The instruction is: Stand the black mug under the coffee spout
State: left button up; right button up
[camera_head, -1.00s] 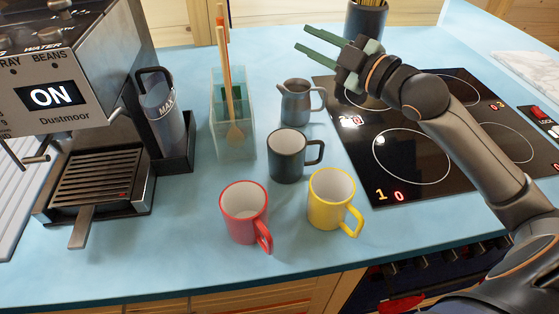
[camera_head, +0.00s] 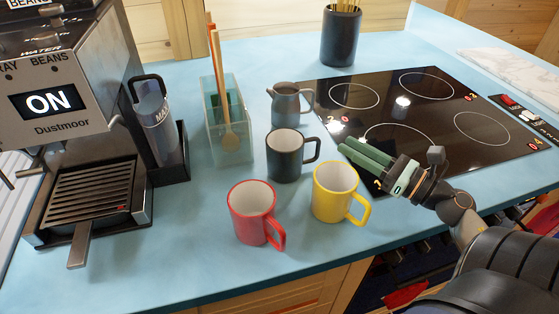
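The black mug (camera_head: 284,158) stands upright on the blue counter, its handle (camera_head: 312,150) pointing right towards my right gripper. My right gripper (camera_head: 344,145) has green fingers, seen nearly edge-on with a narrow gap between them. It is open and empty, just right of the mug's handle and apart from it, over the hob's front left corner. The coffee machine (camera_head: 60,95) stands at the left with its display lit "ON". Its metal spout part (camera_head: 30,165) shows at the left edge, above and left of the slatted drip tray (camera_head: 95,190). My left gripper is not in view.
A red mug (camera_head: 250,212) and a yellow mug (camera_head: 334,193) stand in front of the black mug. A grey jug (camera_head: 287,104) stands behind it. A glass utensil holder (camera_head: 215,150) and the MAX-marked container (camera_head: 158,125) stand towards the machine. The black hob (camera_head: 440,100) lies right.

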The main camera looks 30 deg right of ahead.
aim_at(307, 139)
jog(key=shift+s+f+n+g, duration=0.2)
jog(key=shift+s+f, duration=0.05)
jog(key=shift+f, duration=0.25)
jog(key=shift+s+f+n+g, duration=0.2)
jog(key=shift+f, duration=0.5)
jog(key=p+x, duration=0.1)
jog(key=x, duration=0.5)
jog(key=shift+w+p, duration=0.2)
jog(key=shift+p, duration=0.2)
jog(key=shift+w+a+f, duration=0.1)
jog(key=shift+w+a, duration=0.05)
jog(key=shift+w, duration=0.35)
jog(key=p+x, duration=0.1)
jog(key=x, duration=0.3)
jog(key=shift+a+f, duration=0.1)
jog(key=shift+a, duration=0.1)
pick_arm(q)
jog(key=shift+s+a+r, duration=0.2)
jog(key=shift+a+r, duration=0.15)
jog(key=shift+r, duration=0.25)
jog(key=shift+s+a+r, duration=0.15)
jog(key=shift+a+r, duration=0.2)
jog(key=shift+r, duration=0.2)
pick_arm(e)
jog(key=shift+w+a+f, duration=0.1)
jog(key=shift+w, duration=0.2)
